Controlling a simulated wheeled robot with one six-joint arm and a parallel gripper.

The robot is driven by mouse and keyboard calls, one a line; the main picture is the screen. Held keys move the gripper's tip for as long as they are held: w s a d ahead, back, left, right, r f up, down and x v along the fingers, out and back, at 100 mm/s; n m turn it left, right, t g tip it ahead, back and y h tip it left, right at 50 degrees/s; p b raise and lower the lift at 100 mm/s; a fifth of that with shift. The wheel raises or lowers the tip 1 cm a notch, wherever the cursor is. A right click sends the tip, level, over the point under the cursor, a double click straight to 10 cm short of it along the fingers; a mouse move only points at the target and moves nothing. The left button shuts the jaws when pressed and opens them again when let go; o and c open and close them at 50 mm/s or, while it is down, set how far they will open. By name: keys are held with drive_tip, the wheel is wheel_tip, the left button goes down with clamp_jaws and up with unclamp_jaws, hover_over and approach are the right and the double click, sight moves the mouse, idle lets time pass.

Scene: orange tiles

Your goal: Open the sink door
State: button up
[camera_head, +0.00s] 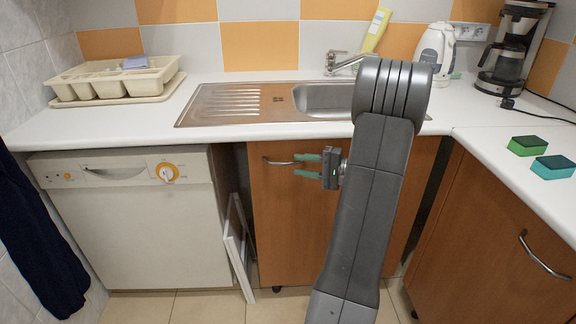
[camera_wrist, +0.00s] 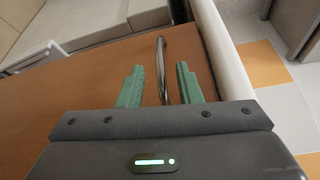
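The sink door (camera_head: 290,220) is a brown wooden panel under the steel sink (camera_head: 232,103), and it looks closed. Its metal bar handle (camera_head: 277,162) runs sideways near the door's top left. My gripper (camera_head: 296,165) is in front of the door, at the handle's right end, with its green fingers apart and pointing left. In the wrist view the handle (camera_wrist: 161,62) lies between the two open fingers of my gripper (camera_wrist: 160,68), with visible gaps on both sides. The door face (camera_wrist: 75,95) fills much of that view. My arm hides the door's right part.
A white dishwasher (camera_head: 130,215) stands to the left, with a white panel (camera_head: 237,245) leaning in the gap beside the door. The white countertop (camera_head: 90,125) overhangs above. Another wooden cabinet (camera_head: 490,240) with a handle (camera_head: 541,256) closes off the right.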

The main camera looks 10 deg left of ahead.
sight(294, 164)
drive_tip(key=a, duration=0.5)
drive_tip(key=shift+w+f, duration=0.15)
drive_tip(key=shift+w, duration=0.1)
drive_tip(key=shift+d, duration=0.1)
clamp_jaws()
